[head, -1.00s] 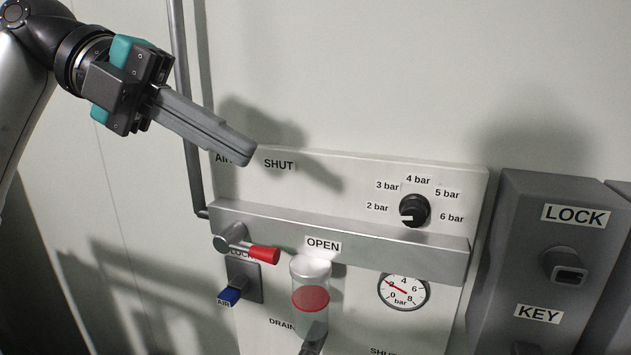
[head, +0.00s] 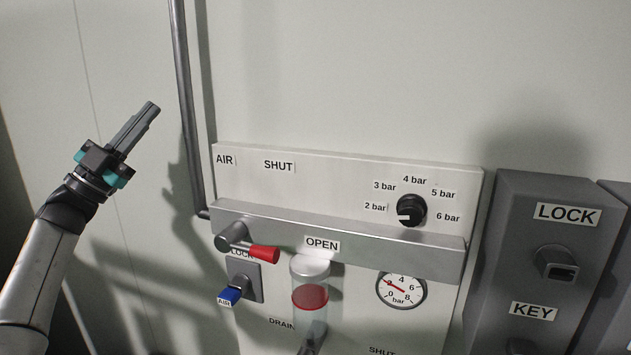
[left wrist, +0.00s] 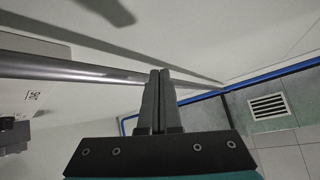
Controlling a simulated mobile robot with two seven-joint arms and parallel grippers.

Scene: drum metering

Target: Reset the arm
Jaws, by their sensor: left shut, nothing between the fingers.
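My left gripper (head: 151,107) is at the left of the head view, pointing up and right, in front of the bare wall and left of the grey pipe. Its fingers are together and hold nothing. In the left wrist view the shut fingers (left wrist: 159,73) point away from the camera, with the pipe (left wrist: 70,69) running behind them. The gripper touches nothing that I can see. My right gripper does not show.
Right of the pipe is a panel (head: 250,179) with a red-handled lever (head: 264,253) pointing at OPEN, a blue tag (head: 229,295), a black pressure knob (head: 411,211), a gauge (head: 401,290) and a clear cylinder (head: 310,315). A grey lock box (head: 520,260) stands at the right.

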